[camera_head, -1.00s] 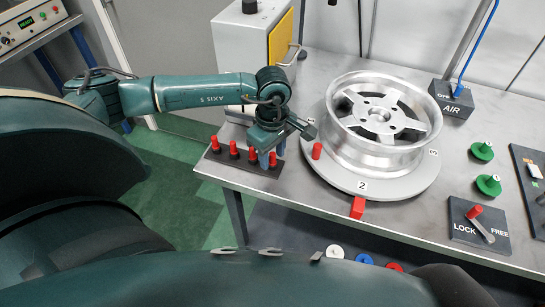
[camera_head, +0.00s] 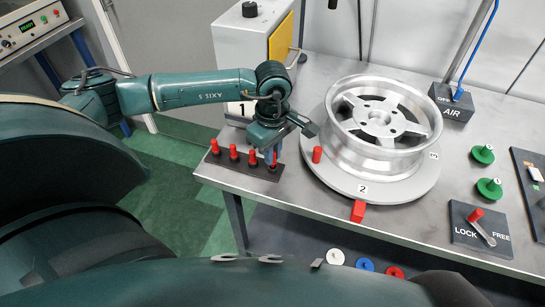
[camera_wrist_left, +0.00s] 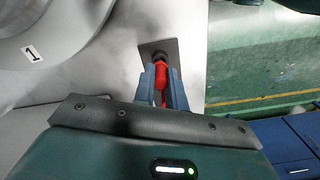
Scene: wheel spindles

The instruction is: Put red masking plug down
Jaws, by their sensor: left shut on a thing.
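My left gripper (camera_head: 271,155) is at the right end of a black rack (camera_head: 243,167) on the table's front left. Its blue fingers are shut on a red masking plug (camera_wrist_left: 161,76), which shows between them in the wrist view. The plug's far end meets a dark collar on the black plate. I cannot tell how deep it sits. Several other red plugs (camera_head: 233,152) stand upright in the rack to the left. Another red plug (camera_head: 317,154) stands beside the silver wheel (camera_head: 385,120), near the turntable's (camera_head: 395,190) left edge. My right gripper is not in view.
A grey cabinet (camera_head: 240,45) stands behind the gripper. A red block (camera_head: 358,211) is at the table's front edge. Green plugs (camera_head: 483,154), a LOCK/FREE lever panel (camera_head: 480,228) and the AIR box (camera_head: 452,100) are to the right.

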